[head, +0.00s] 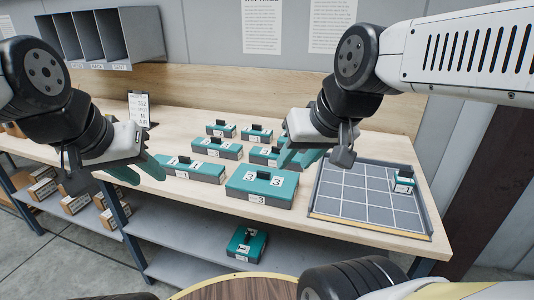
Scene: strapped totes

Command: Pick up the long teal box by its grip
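The long, low teal box (205,172) lies on the wooden table, left of the large teal box (250,188). It has a dark grip on its lid and white number labels. My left gripper (104,176) hangs to its left, apart from the grip, with its fingers spread and nothing seen between them. My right gripper (318,158) is above the table between the large box and the gridded tray, fingers spread and empty. It partly hides a teal box (262,158) behind it.
Smaller teal boxes (217,150) stand behind. The gridded tray (428,224) at the right holds one small teal box (403,182). Another teal box (246,243) is on the lower shelf (185,240). A sign (139,108) stands at the back left.

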